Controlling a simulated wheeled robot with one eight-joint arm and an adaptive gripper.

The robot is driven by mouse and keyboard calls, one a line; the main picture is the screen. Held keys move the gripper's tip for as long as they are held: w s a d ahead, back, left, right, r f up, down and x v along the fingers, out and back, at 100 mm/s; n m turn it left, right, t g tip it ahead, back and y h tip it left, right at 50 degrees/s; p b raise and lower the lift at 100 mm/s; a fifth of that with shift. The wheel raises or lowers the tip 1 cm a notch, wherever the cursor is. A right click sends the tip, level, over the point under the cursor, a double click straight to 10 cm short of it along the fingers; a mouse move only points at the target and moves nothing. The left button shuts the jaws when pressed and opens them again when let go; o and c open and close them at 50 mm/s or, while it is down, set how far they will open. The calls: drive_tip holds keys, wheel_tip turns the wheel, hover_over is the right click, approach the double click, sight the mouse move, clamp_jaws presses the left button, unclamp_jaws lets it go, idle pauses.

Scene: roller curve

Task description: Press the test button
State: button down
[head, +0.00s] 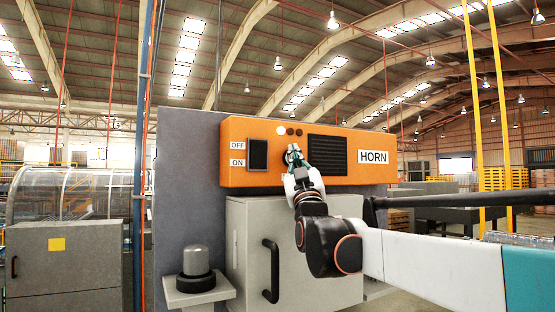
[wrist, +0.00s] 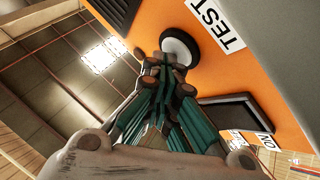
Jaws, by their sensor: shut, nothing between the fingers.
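The test button (wrist: 179,45) is round, with a white face and a dark rim, on an orange panel (head: 338,183). A white TEST label (wrist: 213,22) sits beside it in the wrist view. My gripper (wrist: 165,62) is shut and empty, its fingertips at the lower left edge of the button in the wrist view. I cannot tell if they touch it. In the head view my gripper (head: 293,153) is in front of the panel's middle, below the small lamps, and hides most of the button and the label.
The panel also carries an OFF/ON switch (head: 257,154) on the left, a black grille (head: 327,154) and a HORN label (head: 373,157). Below it are a grey cabinet (head: 245,235) with a dark handle and a grey domed device (head: 196,262) on a shelf.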

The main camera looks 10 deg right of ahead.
drive_tip(key=shift+s, duration=0.1)
drive_tip(key=shift+s+d, duration=0.25)
drive_tip(key=shift+s, duration=0.45)
drive_tip(key=shift+w, duration=0.1)
drive_tip(key=s, duration=0.1)
drive_tip(key=s+d, duration=0.1)
drive_tip(key=s, duration=0.3)
drive_tip(key=shift+d, duration=0.3)
drive_tip(key=shift+w, duration=0.1)
drive_tip(key=shift+f, duration=0.1)
